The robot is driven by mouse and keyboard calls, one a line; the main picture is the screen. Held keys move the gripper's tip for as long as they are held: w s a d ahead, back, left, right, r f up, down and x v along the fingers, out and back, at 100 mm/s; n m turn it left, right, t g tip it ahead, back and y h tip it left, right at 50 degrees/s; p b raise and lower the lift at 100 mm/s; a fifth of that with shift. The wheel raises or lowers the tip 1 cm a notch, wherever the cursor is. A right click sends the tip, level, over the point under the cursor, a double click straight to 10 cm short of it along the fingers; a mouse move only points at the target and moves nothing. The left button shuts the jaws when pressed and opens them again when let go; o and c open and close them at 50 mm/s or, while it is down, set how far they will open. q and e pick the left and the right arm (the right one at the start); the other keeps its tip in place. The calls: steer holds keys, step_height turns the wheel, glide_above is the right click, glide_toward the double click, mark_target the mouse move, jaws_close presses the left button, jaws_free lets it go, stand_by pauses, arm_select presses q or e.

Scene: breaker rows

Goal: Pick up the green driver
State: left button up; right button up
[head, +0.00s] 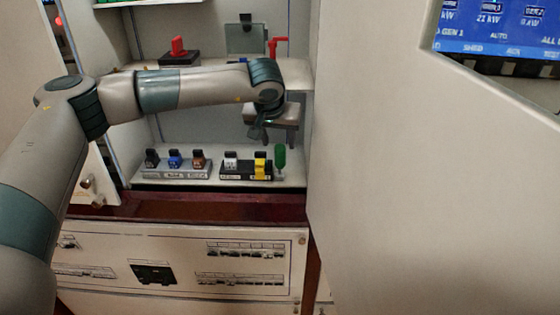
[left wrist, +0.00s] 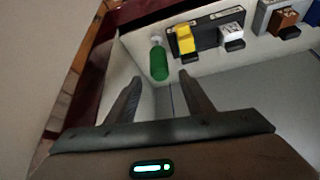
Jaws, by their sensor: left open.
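The green driver (head: 280,160) stands on the white shelf inside the cabinet, at the right end of the breaker row. It also shows in the left wrist view (left wrist: 159,63), with its green handle toward my gripper and a pale part beyond. My left gripper (head: 262,136) hangs over the shelf, up and slightly left of the driver in the head view. In the left wrist view its two fingers (left wrist: 156,90) are apart with nothing between them, and the driver lies just beyond the fingertips. My right gripper is not in view.
The yellow breaker (head: 262,166) and white breaker (head: 231,162) share a black base beside the driver. Black, blue (head: 174,159) and brown breakers stand on a grey base further left. A large pale panel (head: 420,200) closes off the right. A red handle (head: 178,46) sits on the upper shelf.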

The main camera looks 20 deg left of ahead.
mark_target(280, 146)
arm_select(q)
steer(key=shift+w+f+p, duration=0.35)
steer(key=shift+f+p, duration=0.05)
steer(key=shift+f, duration=0.1)
steer(key=p+x, duration=0.1)
steer(key=x, duration=0.2)
steer(key=shift+w+f, duration=0.2)
steer(key=shift+f, duration=0.2)
steer(key=c, duration=1.2)
steer(key=shift+o, duration=0.2)
steer(key=shift+r, duration=0.15)
